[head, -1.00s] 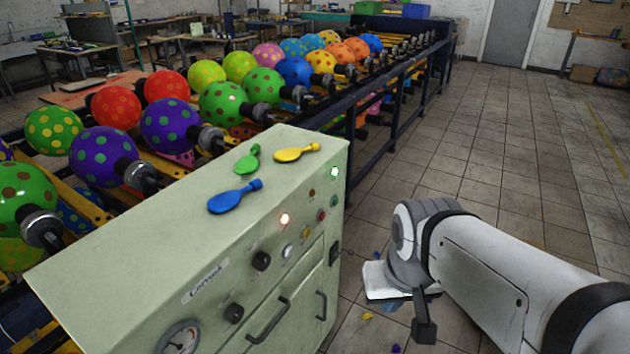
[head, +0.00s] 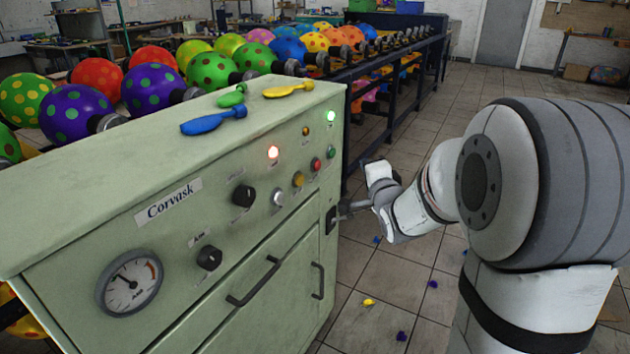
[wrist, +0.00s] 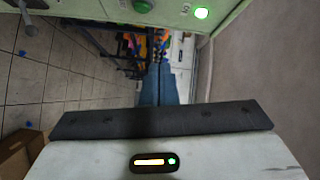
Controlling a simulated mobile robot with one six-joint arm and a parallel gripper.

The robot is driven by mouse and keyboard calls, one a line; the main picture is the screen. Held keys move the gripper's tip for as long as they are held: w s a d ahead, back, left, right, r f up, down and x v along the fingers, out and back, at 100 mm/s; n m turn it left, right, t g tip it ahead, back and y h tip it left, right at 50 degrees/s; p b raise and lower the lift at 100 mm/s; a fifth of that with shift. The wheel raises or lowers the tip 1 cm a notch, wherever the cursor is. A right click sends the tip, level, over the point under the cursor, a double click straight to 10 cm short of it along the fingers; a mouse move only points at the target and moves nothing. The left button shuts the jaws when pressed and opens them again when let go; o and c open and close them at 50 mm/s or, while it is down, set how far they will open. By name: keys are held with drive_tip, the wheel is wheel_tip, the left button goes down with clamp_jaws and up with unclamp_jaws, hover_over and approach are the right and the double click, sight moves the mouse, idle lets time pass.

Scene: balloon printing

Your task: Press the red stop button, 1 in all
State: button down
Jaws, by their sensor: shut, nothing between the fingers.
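The red button (head: 316,164) is a small round knob on the front panel of the pale green cabinet (head: 150,160), in the head view. It sits between a green button (head: 331,152) and a yellow one (head: 298,180). It does not show in the wrist view, where a green button (wrist: 142,5) and a lit green lamp (wrist: 201,13) are at the top edge.
Blue (head: 213,120), green and yellow balloons lie on the cabinet top. A rack with several inflated balloons stands behind. The tiled floor (head: 460,120) at right is mostly free.

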sight(316, 165)
drive_tip(key=f+m+t+y+b, duration=0.1)
drive_tip(key=b, duration=0.1)
drive_tip(key=w+f+m+t+y+b, duration=0.1)
drive_tip(key=f+t+y, duration=0.1)
drive_tip(key=f+m+t+y+b, duration=0.1)
drive_tip(key=f+m+b, duration=0.1)
drive_tip(key=shift+w+a+t+b, duration=0.1)
drive_tip(key=shift+w+t+b, duration=0.2)
drive_tip(key=shift+t+b, duration=0.1)
drive_tip(key=w+a, duration=0.5)
drive_tip(key=a, duration=0.2)
drive_tip(key=shift+p, duration=0.45)
drive_tip(key=shift+w+a+f, duration=0.1)
drive_tip(key=shift+w+a, duration=0.05)
drive_tip(key=shift+w, duration=0.05)
idle(1.5)
drive_tip(key=shift+w+a+b, duration=0.2)
drive_tip(key=shift+a+b, duration=0.05)
drive_tip(key=shift+b, duration=0.15)
